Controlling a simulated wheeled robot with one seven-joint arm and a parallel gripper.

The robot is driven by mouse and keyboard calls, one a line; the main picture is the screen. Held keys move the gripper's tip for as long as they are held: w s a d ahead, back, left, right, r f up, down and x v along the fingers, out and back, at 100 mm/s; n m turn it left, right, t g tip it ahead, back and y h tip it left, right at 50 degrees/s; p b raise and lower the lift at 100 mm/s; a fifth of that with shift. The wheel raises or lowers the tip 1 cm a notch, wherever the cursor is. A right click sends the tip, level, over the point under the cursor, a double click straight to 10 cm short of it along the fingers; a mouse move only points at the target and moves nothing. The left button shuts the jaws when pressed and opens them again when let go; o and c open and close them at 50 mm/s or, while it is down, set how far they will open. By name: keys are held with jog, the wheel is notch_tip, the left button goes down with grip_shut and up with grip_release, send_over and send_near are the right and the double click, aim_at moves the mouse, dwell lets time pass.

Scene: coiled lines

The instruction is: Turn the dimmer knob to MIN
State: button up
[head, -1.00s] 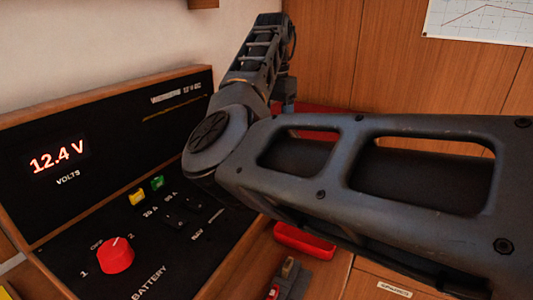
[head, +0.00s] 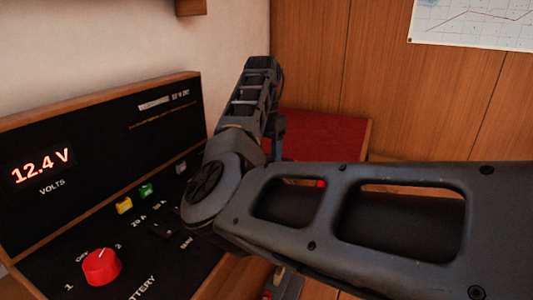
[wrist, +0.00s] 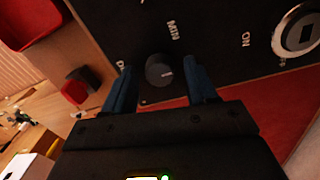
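The dimmer knob (wrist: 159,71) is a small dark round knob with a pale pointer line, seen in the wrist view on a black panel. The pointer line is turned towards the right finger. The MIN label (wrist: 173,30) stands above the knob in that view. My gripper (wrist: 160,75) is open, with one blue finger on each side of the knob. A gap shows between each finger and the knob, so no contact is visible. How near the fingertips are to the panel is hard to tell. The knob and my gripper's fingers do not show in the head view.
A silver key-type switch (wrist: 299,36) sits beside the ON label (wrist: 246,40). In the head view, a battery panel with a red rotary knob (head: 101,267) and a lit voltmeter (head: 41,165) stands at left. A red surface (head: 335,137) lies behind my arm.

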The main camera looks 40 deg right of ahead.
jog(key=c, duration=0.9)
jog(key=shift+c, duration=0.2)
jog(key=shift+r+p, duration=0.15)
jog(key=shift+p, duration=0.35)
